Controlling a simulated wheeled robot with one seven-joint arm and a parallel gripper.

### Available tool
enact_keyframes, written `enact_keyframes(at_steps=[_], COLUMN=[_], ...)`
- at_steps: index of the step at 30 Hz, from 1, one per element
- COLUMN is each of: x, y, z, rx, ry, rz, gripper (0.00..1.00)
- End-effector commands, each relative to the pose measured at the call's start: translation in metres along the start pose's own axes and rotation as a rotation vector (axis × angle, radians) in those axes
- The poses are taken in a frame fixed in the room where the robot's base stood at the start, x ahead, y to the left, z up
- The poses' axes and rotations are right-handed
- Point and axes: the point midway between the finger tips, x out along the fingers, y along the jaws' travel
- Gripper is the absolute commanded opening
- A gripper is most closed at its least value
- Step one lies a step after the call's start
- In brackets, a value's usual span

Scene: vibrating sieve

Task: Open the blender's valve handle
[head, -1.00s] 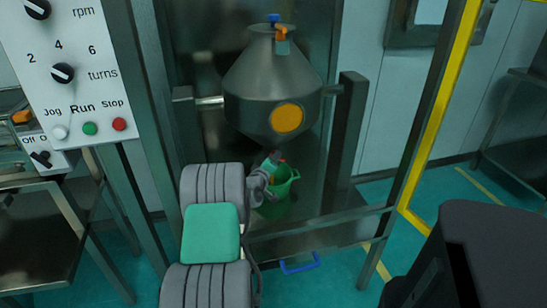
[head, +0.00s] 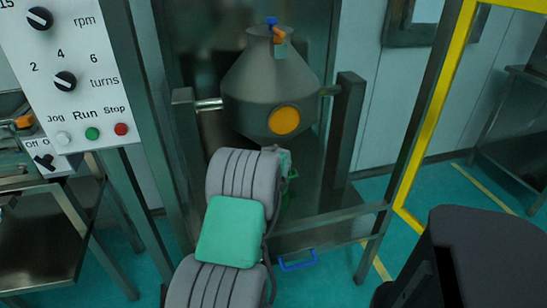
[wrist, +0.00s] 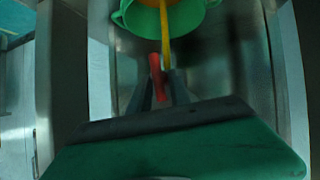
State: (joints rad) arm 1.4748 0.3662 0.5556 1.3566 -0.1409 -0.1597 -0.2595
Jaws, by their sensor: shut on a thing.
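The blender (head: 272,85) is a grey cone-shaped vessel with an orange round cover, held between two posts. Its lower outlet is hidden behind my arm in the head view. In the wrist view, a red handle (wrist: 156,77) stands between the dark fingers of my gripper (wrist: 164,88), which is shut on it. A yellow strip (wrist: 166,35) runs just above the handle. In the head view my gripper is hidden behind my own arm.
A green bucket (wrist: 128,20) is beyond the fingers in the wrist view; something orange shows at its opening. A control panel (head: 70,75) stands at left. A metal crossbar (head: 325,218) and a yellow-edged frame (head: 440,110) lie at right.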

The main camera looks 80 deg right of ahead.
Motion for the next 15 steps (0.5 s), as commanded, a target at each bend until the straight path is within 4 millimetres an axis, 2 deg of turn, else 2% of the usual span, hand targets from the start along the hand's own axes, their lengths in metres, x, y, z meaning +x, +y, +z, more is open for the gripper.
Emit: enact_keyframes(at_steps=[15], x=[0.0006], y=[0.0024], z=[0.0017], rx=[0.123], ry=[-0.033], rz=[-0.078], gripper=[0.00])
